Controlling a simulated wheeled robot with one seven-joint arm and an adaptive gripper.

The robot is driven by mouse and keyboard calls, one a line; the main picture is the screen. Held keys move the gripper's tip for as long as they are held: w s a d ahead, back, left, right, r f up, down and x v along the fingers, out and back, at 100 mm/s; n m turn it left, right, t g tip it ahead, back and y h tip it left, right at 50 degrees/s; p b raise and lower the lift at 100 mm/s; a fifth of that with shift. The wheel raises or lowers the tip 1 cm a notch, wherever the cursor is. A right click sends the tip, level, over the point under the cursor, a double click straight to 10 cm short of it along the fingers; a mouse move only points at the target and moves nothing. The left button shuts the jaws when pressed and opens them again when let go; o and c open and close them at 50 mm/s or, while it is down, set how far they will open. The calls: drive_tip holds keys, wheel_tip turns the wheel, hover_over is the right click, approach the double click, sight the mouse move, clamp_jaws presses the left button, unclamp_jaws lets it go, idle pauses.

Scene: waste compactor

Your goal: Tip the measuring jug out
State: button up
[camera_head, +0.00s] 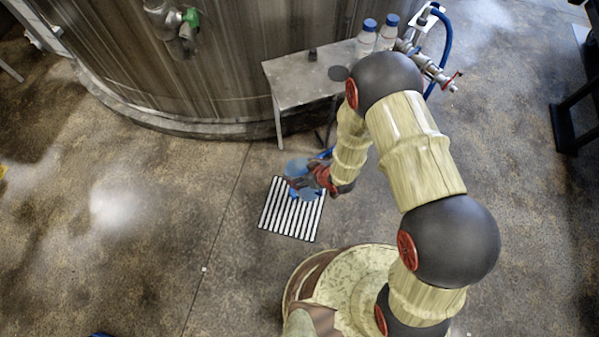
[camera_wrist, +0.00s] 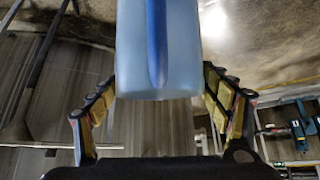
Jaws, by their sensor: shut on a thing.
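My gripper (camera_head: 309,182) is shut on the measuring jug (camera_head: 297,167), a translucent pale blue vessel with a darker blue strip. In the wrist view the jug (camera_wrist: 178,50) fills the space between the two fingers of my gripper (camera_wrist: 158,100), with the blue strip facing the camera. In the head view the jug is over the far part of a striped floor grate (camera_head: 282,216), apparently above it. My gripper hides part of the jug. I cannot tell its exact tilt or whether it holds liquid.
A grey metal table (camera_head: 296,84) stands behind the grate, with a small dark object (camera_head: 312,54), a dark disc (camera_head: 338,73) and two blue-capped bottles (camera_head: 367,38). A large tank (camera_head: 190,80) stands at the back left. The floor left of the grate is clear.

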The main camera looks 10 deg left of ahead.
drive_tip(key=shift+s+d+f+t+y+b, duration=0.1)
drive_tip(key=shift+f+t+y+b, duration=0.3)
drive_tip(key=shift+b, duration=0.95)
drive_tip(key=shift+w+a+f+t+y+b, duration=0.1)
drive_tip(key=shift+t+y+b, duration=0.6)
drive_tip(key=shift+b, duration=0.6)
drive_tip(key=shift+s+d+f+t+y+b, duration=0.1)
drive_tip(key=shift+f+t+y+b, duration=0.15)
drive_tip(key=shift+y+b, duration=0.8)
drive_tip(key=shift+t+b, duration=0.25)
drive_tip(key=shift+b, duration=0.75)
drive_tip(key=shift+r+b, duration=0.2)
drive_tip(key=shift+b, duration=0.25)
